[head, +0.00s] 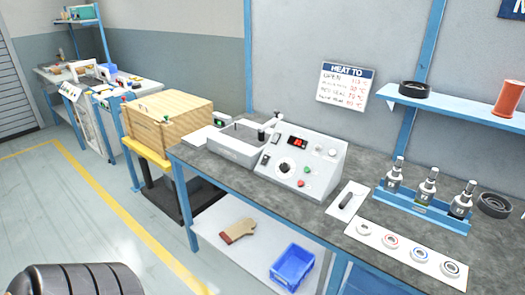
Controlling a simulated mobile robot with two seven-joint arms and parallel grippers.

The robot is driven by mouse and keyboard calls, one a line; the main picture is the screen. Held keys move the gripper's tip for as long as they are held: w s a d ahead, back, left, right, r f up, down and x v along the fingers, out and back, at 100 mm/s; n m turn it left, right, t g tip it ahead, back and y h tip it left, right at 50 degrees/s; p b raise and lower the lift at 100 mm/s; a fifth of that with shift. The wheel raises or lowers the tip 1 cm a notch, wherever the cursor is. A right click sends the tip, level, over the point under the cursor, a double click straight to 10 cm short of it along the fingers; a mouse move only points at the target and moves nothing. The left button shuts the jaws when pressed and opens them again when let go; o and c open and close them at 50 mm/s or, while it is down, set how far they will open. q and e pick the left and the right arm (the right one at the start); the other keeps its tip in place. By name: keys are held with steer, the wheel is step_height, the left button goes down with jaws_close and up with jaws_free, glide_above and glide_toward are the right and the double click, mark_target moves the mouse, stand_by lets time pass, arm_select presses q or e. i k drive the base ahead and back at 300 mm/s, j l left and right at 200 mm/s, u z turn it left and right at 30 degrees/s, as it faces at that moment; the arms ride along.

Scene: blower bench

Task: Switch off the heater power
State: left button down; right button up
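A grey heater unit (320,160) with a sloped control panel stands on the bench. Its small display (297,143) is lit red. A round dial (285,168) sits on the panel, with small red and green buttons on its lower right part. Small black switches show on the left part of the panel, but their positions are too small to read. An open grey tray section (232,150) adjoins it on the left. Neither of my grippers is in view. A dark ribbed part, probably of my arm, shows at the bottom left corner.
The grey bench top (330,225) also holds a blue rack (420,212) with several metal tools and a white strip (405,252) with rings. A wooden box (165,120) stands left. The left floor is clear.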

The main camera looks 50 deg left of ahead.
mark_target(265, 159)
steer(key=j+z, duration=0.25)
steer(key=j, duration=1.6)
steer(key=i+j, duration=0.1)
steer(key=j, duration=1.7)
